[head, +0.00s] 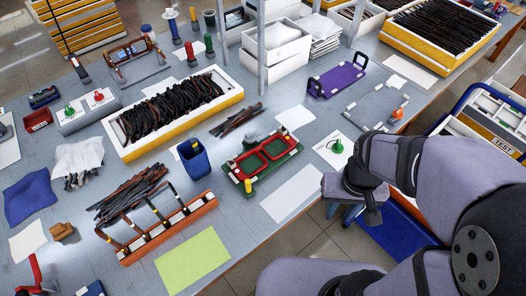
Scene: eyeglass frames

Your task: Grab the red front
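The red front (281,147) looks like a pair of red rectangular rims, and it lies on a green fixture (266,179) near the middle of the table. Small light and yellow pieces stand at the fixture's edges. My gripper (373,215) hangs down at the table's front edge, to the right of the red front and well apart from it. The gripper is small and dark here, and I cannot make out whether its fingers are apart. I see nothing clearly held in it.
A blue cup (195,159) stands left of the fixture. An orange rack (170,229) holds upright posts in front of it. A white sheet (291,193) lies between the fixture and the table's edge. A purple tray (337,80) and a green-knobbed piece (337,147) lie to the right.

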